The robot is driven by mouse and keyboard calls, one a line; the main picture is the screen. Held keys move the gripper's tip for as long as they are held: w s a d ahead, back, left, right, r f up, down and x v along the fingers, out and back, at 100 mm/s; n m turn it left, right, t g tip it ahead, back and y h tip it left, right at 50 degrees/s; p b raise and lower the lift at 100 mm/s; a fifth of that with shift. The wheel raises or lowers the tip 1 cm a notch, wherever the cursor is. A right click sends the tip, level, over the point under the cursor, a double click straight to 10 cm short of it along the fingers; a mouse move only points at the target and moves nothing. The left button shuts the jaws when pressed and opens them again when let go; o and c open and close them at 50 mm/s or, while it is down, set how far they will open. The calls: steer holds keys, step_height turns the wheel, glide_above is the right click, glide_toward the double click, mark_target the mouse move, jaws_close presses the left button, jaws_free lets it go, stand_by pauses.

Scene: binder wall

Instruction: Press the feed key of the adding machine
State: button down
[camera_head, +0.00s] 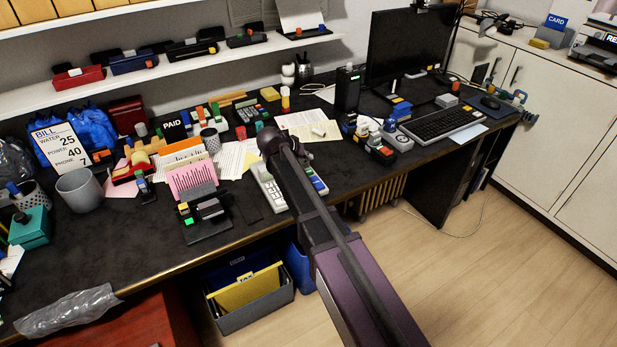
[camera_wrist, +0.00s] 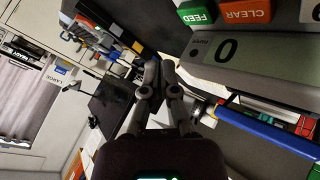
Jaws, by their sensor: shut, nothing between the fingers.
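The adding machine (camera_wrist: 270,65) fills the upper right of the wrist view, cut off by the frame edge. Its green feed key (camera_wrist: 196,14) is at the top, left of an orange clear key (camera_wrist: 243,11). Its display (camera_wrist: 222,50) reads 0. My gripper (camera_wrist: 160,68) is shut and empty in the middle of the wrist view, apart from the feed key, which lies above and to the right of the fingertips in the picture. In the head view, my arm crosses the desk and a pale keyed device (camera_head: 268,187) shows beside it; the fingers cannot be made out there.
The dark desk (camera_head: 110,245) is crowded. Coloured card holders (camera_head: 192,178), a small dark device with a green key (camera_head: 205,215), a keyboard (camera_head: 437,123) and a monitor (camera_head: 408,47) stand around my arm. A crate of folders (camera_head: 250,312) sits below the desk edge.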

mark_target(312, 170)
steer(key=shift+f+b, duration=1.35)
steer(key=shift+f, duration=0.35)
steer(key=shift+f, duration=0.2)
steer(key=shift+f+b, duration=0.25)
steer(key=shift+b, duration=0.2)
steer(key=shift+f+b, duration=0.35)
steer(key=shift+b, duration=0.05)
stand_by(1.0)
steer(key=shift+r, duration=0.1)
stand_by(0.3)
steer(key=shift+r+p, duration=0.75)
steer(key=shift+p, duration=0.15)
steer(key=shift+r, duration=0.1)
steer(key=shift+r+p, duration=2.4)
steer(key=shift+p, duration=0.1)
